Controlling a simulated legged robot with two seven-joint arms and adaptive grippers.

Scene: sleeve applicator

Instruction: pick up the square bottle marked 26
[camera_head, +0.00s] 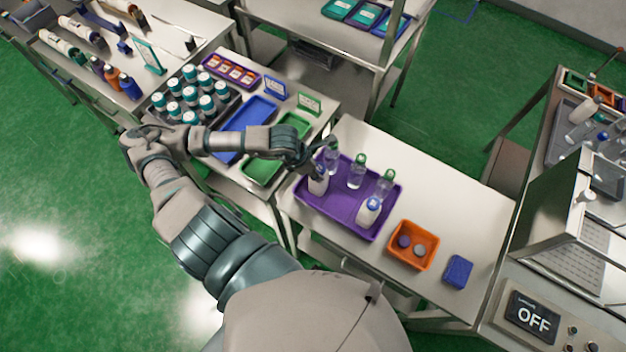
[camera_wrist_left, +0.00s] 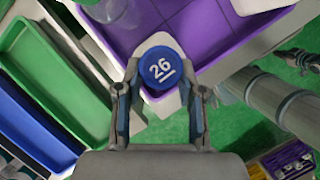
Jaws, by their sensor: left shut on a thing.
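The bottle marked 26 shows in the left wrist view as a round blue cap (camera_wrist_left: 160,68) with a white 26 and a line under it, on a white body. In the head view its white body (camera_head: 318,185) is at the left end of the purple tray (camera_head: 337,222). My left gripper (camera_head: 312,167) is shut on this bottle, and its two fingers flank it in the left wrist view (camera_wrist_left: 160,92). The gripper partly hides the bottle in the head view. I cannot tell whether its base touches the tray. My right gripper is not in view.
A white bottle with a blue cap (camera_head: 369,211) and clear bottles with green caps (camera_head: 356,172) stand in the purple tray. An orange bin (camera_head: 414,237) and a blue block (camera_head: 458,271) are to the right. A green tray (camera_head: 268,165) lies left.

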